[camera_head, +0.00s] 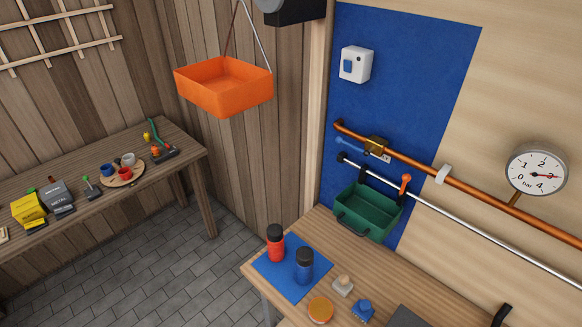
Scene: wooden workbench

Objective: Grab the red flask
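The red flask (275,244) has a black cap and stands upright on a blue mat (293,291) at the left corner of the near workbench. A blue flask (304,267) with a dark cap stands upright beside it, to the right and nearer to me. Neither of my grippers shows in the head view, and nothing is seen touching the red flask.
An orange round item (320,310) and small blocks lie right of the mat. An orange tray (224,86) hangs above. A second table (181,146) with cups stands at the left. Copper pipe (480,197) runs along the wall.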

